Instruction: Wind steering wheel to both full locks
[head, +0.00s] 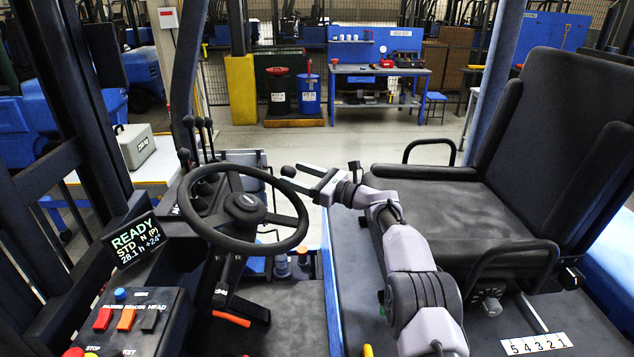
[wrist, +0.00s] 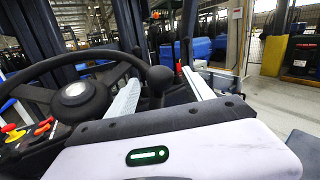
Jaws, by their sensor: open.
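The black steering wheel (head: 243,207) stands on its column left of the seat, with a round hub and thin spokes. A black ball knob (head: 288,171) sits on the wheel's right rim. My gripper (head: 297,178) reaches in from the right, with its pale fingers spread and pointing at the knob. In the wrist view, the wheel (wrist: 80,93) fills the left side. The knob (wrist: 160,76) and its stem show between the two separated fingers (wrist: 162,92). Nothing is held. I cannot tell whether a finger touches the knob.
The seat (head: 440,205) is right of the wheel. A display (head: 133,243) reading READY and a switch panel (head: 125,320) are at the left. Levers (head: 195,135) stand behind the wheel. A grey case (head: 135,146) lies on a table beyond. A blue workbench (head: 378,75) is far back.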

